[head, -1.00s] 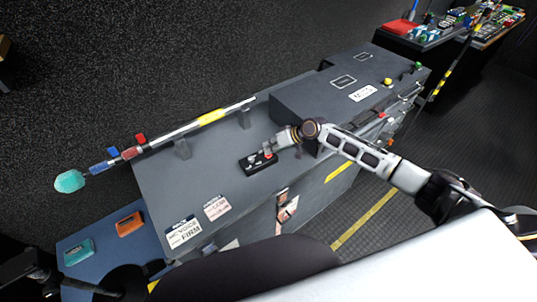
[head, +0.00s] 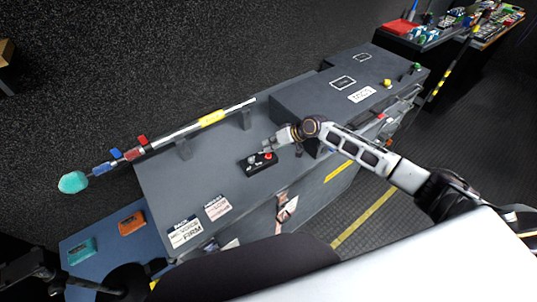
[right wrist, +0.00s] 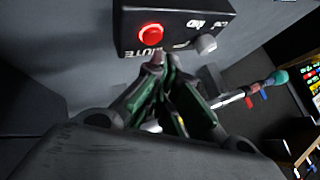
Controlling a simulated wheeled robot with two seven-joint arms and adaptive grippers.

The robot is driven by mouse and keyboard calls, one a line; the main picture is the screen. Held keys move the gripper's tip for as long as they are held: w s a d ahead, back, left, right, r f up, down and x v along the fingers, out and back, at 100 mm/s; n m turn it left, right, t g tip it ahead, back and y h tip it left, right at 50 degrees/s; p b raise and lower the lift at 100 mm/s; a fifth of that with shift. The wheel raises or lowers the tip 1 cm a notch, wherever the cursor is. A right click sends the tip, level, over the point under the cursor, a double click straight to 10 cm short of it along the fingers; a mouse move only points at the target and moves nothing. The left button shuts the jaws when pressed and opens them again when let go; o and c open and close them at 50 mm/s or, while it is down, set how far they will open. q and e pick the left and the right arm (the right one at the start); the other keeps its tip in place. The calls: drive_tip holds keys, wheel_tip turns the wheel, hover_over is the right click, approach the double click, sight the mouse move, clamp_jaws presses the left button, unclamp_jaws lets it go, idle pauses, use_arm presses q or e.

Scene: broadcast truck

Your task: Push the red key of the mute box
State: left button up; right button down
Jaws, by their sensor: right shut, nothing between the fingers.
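The mute box (head: 251,167) is a small black box on the grey console top in the head view. Its round red key (head: 268,156) is at its far right end. In the right wrist view the red key (right wrist: 151,34) sits beside the white word MUTE, with a grey knob (right wrist: 207,43) on the same face. My right gripper (head: 268,146) is shut and empty, just beyond the box in the head view. In the right wrist view its fingertips (right wrist: 158,62) are close to the box's edge below the red key, apart from the key. Dark parts at the lower left may be my left arm; its fingers are unclear.
The console top (head: 190,190) is clear around the box, with labels near its front left. A pole (head: 190,127) with coloured clamps runs along its back edge. A raised block (head: 310,105) stands to the right. A blue surface (head: 105,232) holds teal and orange items.

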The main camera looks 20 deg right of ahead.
drive_tip(key=shift+r+p, duration=2.1)
drive_tip(key=shift+r, duration=0.6)
